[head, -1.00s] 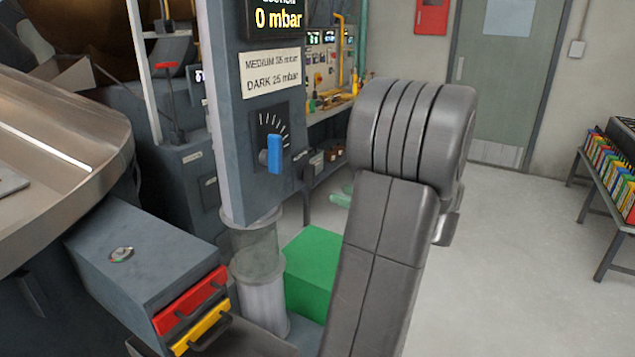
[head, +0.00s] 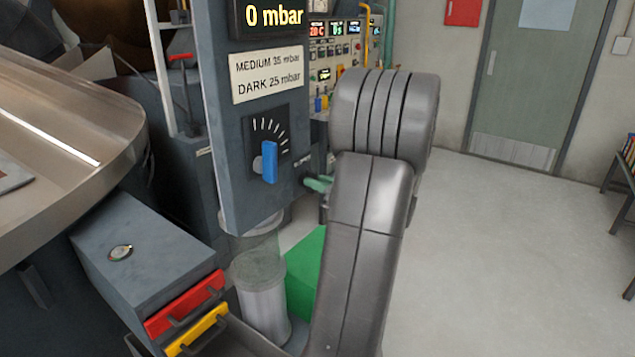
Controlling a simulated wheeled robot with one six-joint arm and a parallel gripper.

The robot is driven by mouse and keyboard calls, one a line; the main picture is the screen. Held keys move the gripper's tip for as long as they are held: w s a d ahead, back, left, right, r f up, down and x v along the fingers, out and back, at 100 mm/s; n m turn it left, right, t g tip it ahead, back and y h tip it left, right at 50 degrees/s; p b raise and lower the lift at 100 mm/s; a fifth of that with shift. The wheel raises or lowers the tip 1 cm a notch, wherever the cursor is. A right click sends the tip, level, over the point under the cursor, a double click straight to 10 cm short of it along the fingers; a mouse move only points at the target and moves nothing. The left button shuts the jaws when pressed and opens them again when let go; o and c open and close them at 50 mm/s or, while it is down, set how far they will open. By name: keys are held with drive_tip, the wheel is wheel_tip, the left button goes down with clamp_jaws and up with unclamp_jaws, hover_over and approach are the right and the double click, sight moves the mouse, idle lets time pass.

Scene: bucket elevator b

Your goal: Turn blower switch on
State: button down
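No switch labelled as the blower's can be made out. A blue knob (head: 269,161) stands upright on a dial plate on the grey column (head: 226,120). Above it, a display (head: 272,16) reads 0 mbar. A control panel (head: 335,42) with lit displays and small coloured controls stands behind the column, partly hidden by my arm; its labels are too small to read. My arm's grey links fill the middle of the view. My gripper is not in view.
A metal tray (head: 60,125) is at the left. A green block (head: 303,275) sits behind my arm. Open floor (head: 490,240) lies right, towards a door (head: 540,85).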

drive_tip(key=shift+f+m+b, duration=0.15)
drive_tip(key=shift+m+b, duration=0.15)
drive_tip(key=shift+b, duration=0.3)
drive_tip(key=shift+w+d+f+m+b, duration=0.1)
drive_tip(key=shift+m+b, duration=1.25)
drive_tip(key=shift+m, duration=2.95)
drive_tip(key=shift+w+d+f+m+b, duration=0.1)
drive_tip(key=shift+m+b, duration=1.25)
drive_tip(key=shift+m, duration=2.95)
drive_tip(key=c, duration=1.4)
unclamp_jaws()
